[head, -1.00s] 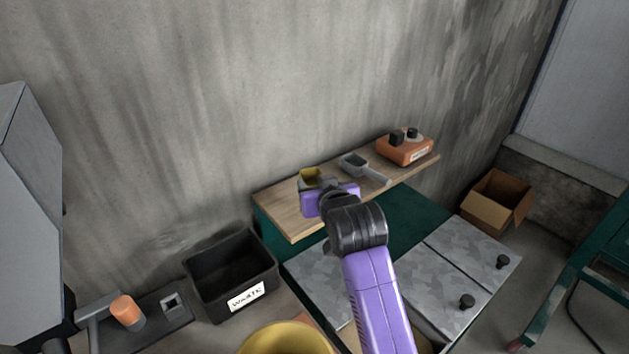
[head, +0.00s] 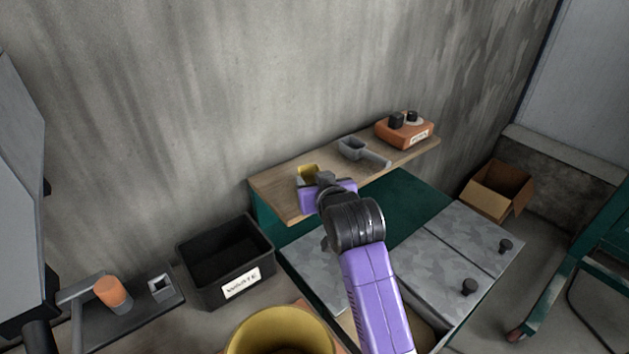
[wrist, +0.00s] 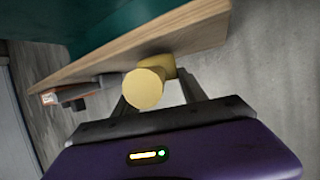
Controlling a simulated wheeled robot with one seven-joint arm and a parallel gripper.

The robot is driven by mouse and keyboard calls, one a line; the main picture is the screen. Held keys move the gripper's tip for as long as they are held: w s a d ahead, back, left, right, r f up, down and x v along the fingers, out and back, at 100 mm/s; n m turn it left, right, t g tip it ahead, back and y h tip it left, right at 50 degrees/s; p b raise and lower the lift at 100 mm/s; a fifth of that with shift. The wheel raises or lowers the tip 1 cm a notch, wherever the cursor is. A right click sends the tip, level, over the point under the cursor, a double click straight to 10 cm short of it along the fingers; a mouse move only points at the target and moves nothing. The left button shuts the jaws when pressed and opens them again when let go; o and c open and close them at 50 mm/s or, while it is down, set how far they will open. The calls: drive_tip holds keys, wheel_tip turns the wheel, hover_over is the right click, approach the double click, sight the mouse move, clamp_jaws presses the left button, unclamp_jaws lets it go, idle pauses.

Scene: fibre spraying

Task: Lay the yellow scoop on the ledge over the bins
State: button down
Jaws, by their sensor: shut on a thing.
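The yellow scoop (head: 307,172) shows just past my gripper (head: 313,181), at the left part of the wooden ledge (head: 275,190). In the wrist view my gripper (wrist: 157,97) is shut on the yellow scoop (wrist: 146,88), whose round handle end points at the camera. The scoop's far part is beside the ledge's edge (wrist: 130,50) in that view. My wrist hides much of the scoop in the head view, and I cannot tell whether it touches the ledge.
A grey scoop (head: 358,150) and an orange box with black knobs (head: 404,131) stand farther right on the ledge. Lidded bins (head: 450,262) lie below. A black waste bin (head: 226,262) is at left, a yellow bucket (head: 280,335) in front, a cardboard box (head: 497,190) at right.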

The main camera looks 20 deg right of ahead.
drive_tip(key=shift+f+b, duration=0.3)
drive_tip(key=shift+f, duration=0.25)
drive_tip(key=c, duration=0.6)
unclamp_jaws()
drive_tip(key=shift+o, duration=0.2)
